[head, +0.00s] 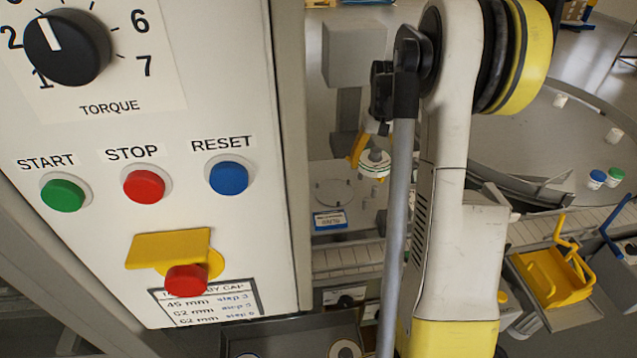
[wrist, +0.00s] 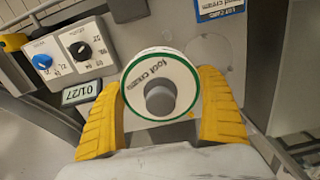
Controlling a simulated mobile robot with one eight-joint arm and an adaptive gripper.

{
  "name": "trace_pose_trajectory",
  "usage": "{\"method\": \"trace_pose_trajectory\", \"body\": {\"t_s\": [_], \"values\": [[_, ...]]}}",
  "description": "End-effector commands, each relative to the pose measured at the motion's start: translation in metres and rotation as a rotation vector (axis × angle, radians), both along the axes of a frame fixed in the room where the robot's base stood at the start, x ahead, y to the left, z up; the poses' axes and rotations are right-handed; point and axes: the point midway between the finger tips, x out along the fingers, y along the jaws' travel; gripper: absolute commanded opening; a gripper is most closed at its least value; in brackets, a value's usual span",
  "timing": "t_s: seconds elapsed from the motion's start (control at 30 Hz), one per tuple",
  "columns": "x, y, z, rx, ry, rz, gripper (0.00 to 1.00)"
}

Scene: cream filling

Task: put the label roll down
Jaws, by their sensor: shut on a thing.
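The label roll (wrist: 181,72) is a white disc with a green rim, the words "foot cream" and a grey core. In the wrist view it sits between the two yellow fingers of my gripper (wrist: 162,110), which are shut on it. In the head view the roll (head: 374,164) shows small beyond my arm, with my gripper (head: 366,158) at it. A grey plate (head: 335,194) with a faint circle outline lies just below and left of the roll. Whether the roll touches any surface I cannot tell.
A control panel (head: 233,120) with a dial and buttons fills the left of the head view. A conveyor (head: 347,258) runs below the plate. A round table (head: 570,125) with jars and a yellow bin (head: 552,275) stand at right. A date display (wrist: 82,93) is left of my gripper.

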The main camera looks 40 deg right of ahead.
Motion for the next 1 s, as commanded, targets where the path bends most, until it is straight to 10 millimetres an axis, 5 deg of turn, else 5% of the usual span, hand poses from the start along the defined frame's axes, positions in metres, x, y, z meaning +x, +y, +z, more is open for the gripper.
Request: {"method": "trace_pose_trajectory", "body": {"t_s": [0.5,1.0], "values": [[0.073,0.076,-0.064,0.000,0.000,0.003,0.50],[0.076,0.080,-0.108,0.000,0.000,0.002,0.50]]}}
